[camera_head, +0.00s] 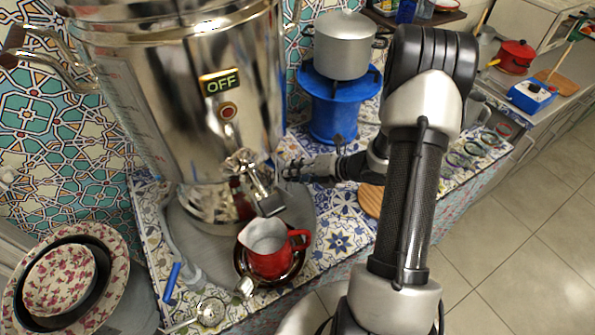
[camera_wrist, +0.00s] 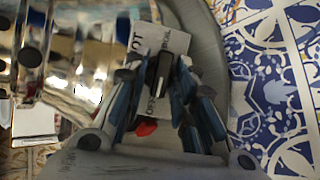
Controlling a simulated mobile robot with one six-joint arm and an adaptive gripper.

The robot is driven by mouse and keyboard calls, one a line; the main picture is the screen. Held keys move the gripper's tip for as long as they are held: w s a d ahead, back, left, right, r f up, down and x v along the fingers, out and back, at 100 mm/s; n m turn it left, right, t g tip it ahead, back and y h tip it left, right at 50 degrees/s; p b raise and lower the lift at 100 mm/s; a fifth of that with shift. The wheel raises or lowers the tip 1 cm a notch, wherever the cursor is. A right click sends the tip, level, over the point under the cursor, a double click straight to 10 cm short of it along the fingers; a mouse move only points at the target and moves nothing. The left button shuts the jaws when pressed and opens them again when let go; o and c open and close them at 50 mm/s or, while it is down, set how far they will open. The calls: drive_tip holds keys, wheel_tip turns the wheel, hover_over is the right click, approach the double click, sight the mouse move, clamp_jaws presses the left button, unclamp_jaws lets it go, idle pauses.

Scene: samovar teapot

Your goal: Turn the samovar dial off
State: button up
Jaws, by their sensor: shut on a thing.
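The large shiny samovar (camera_head: 180,110) stands at the left of the counter in the head view. A lit display on it (camera_head: 218,82) reads OFF, with a round red-brown indicator (camera_head: 228,111) below. My gripper (camera_head: 288,170) reaches in from the right, low beside the samovar's tap (camera_head: 252,178). In the wrist view, the dark dial (camera_wrist: 158,75) stands upright in front of a pale lettered label (camera_wrist: 176,42). My gripper (camera_wrist: 160,92) has its fingers on both sides of the dial, shut on it. I cannot make out the dial in the head view.
A red jug (camera_head: 270,262) stands on a dark saucer under the tap. Patterned bowls (camera_head: 60,280) are at the lower left. A silver pot (camera_head: 343,45) sits on a blue stove (camera_head: 335,110) behind my arm. Tiled counter (camera_head: 340,235) is bare right of the jug.

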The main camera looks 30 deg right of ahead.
drive_tip(key=o, duration=0.8)
drive_tip(key=v, duration=1.2)
